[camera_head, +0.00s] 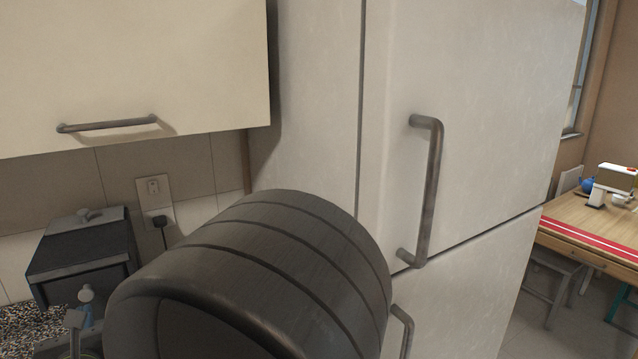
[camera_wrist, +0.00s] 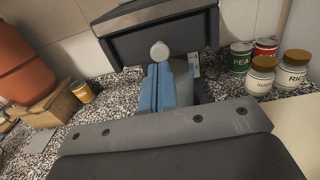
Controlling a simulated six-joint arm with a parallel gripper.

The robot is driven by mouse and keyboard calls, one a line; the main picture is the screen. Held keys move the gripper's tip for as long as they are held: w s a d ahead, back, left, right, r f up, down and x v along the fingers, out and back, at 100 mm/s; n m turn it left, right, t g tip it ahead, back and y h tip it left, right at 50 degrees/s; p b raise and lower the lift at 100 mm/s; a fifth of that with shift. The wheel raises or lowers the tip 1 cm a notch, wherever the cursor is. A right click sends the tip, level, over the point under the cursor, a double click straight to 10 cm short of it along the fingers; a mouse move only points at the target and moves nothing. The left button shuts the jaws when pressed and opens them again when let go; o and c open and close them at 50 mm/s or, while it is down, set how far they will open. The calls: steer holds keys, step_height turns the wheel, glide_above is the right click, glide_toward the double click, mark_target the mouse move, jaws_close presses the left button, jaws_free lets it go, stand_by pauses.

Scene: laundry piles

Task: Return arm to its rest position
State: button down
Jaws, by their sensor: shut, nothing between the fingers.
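My gripper (camera_wrist: 160,88) shows in the wrist view as two blue fingers side by side, closed together with nothing between them. It is in front of a dark grey box (camera_wrist: 120,48) with a light top edge on the speckled counter. A pale round knob (camera_wrist: 160,50) appears just beyond the fingertips; I cannot tell whether they touch. In the head view a large dark rounded link of my arm fills the lower middle and hides part of the counter and fridge. The dark box (camera_head: 82,248) is at the lower left there.
A white fridge (camera_head: 470,90) stands close behind my arm, with protruding handles (camera_head: 432,190). A cupboard (camera_head: 120,60) hangs above the counter. Cans and jars (camera_wrist: 262,75) stand right of my gripper; an orange pot (camera_wrist: 22,65) and a small yellow can (camera_wrist: 84,92) stand left.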

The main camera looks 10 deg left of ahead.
steer(key=shift+x, duration=1.4)
steer(key=c, duration=2.2)
jaws_free()
steer(key=c, duration=0.7)
jaws_free()
steer(key=o, duration=0.3)
steer(key=shift+s, duration=0.3)
steer(key=o, duration=0.4)
steer(key=s+d+f+h, duration=0.1)
steer(key=s+f, duration=0.1)
steer(key=s, duration=0.4)
steer(key=s+d+f+m+g, duration=0.1)
steer(key=s+d+f, duration=0.1)
steer(key=s, duration=0.4)
steer(key=shift+s+d+h, duration=0.2)
steer(key=shift+d+h, duration=0.15)
steer(key=shift+h, duration=0.05)
steer(key=s+d+f+g+h, duration=0.1)
steer(key=s+d+f, duration=0.2)
steer(key=s+d, duration=0.2)
steer(key=s+d+f+h, duration=0.2)
steer(key=s+d+f, duration=0.1)
steer(key=s+d, duration=0.25)
steer(key=x, duration=1)
steer(key=shift+a, duration=0.3)
steer(key=shift+s+r, duration=0.2)
steer(key=shift+s, duration=0.05)
steer(key=v, duration=1)
steer(key=shift+w, duration=0.15)
